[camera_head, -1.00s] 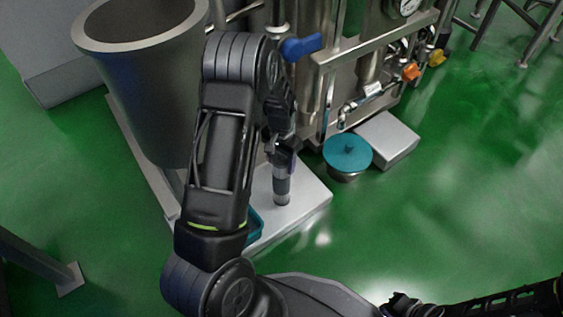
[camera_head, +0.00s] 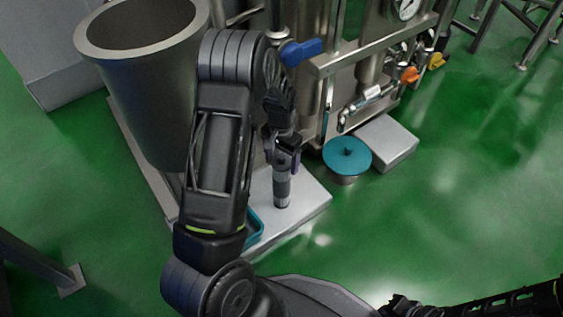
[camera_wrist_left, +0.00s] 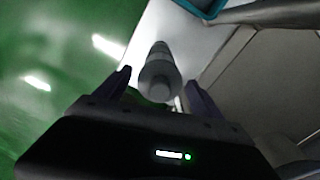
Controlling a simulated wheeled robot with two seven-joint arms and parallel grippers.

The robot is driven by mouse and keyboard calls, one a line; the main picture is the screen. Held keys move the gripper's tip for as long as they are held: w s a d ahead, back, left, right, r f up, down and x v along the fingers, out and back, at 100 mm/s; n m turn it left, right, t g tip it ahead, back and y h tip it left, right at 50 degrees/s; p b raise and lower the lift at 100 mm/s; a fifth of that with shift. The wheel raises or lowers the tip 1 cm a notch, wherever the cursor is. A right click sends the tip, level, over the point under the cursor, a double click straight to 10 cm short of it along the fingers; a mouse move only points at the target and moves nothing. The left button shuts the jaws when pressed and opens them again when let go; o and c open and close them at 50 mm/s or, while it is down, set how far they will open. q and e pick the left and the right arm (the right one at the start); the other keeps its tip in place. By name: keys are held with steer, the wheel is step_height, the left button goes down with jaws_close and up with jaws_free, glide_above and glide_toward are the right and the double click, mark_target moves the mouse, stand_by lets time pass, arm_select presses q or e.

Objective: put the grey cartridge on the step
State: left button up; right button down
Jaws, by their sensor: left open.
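The grey cartridge (camera_head: 282,188) stands upright on the light grey step (camera_head: 310,203) in the head view. In the left wrist view the cartridge (camera_wrist_left: 160,72) shows between the two fingers of my left gripper (camera_wrist_left: 160,88), with the step (camera_wrist_left: 190,38) beneath it. My left gripper (camera_head: 284,160) is open, at the cartridge's upper end. I cannot tell whether the fingers touch it. The top of the cartridge is partly hidden by the gripper in the head view. Part of my right arm shows at the bottom right of the head view, with its gripper not clearly visible.
A teal tray (camera_head: 254,228) lies on the step behind my left arm. A pot with a teal lid (camera_head: 347,154) and a grey block (camera_head: 386,143) stand right of the step. A large grey bucket (camera_head: 150,90) and the steel machine (camera_head: 350,70) stand behind.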

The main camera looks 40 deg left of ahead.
arm_select(q)
step_height(320, 180, up, 10)
steer(key=p, duration=0.3)
steer(key=shift+f, duration=0.2)
steer(key=shift+s, duration=0.1)
stand_by(0.5)
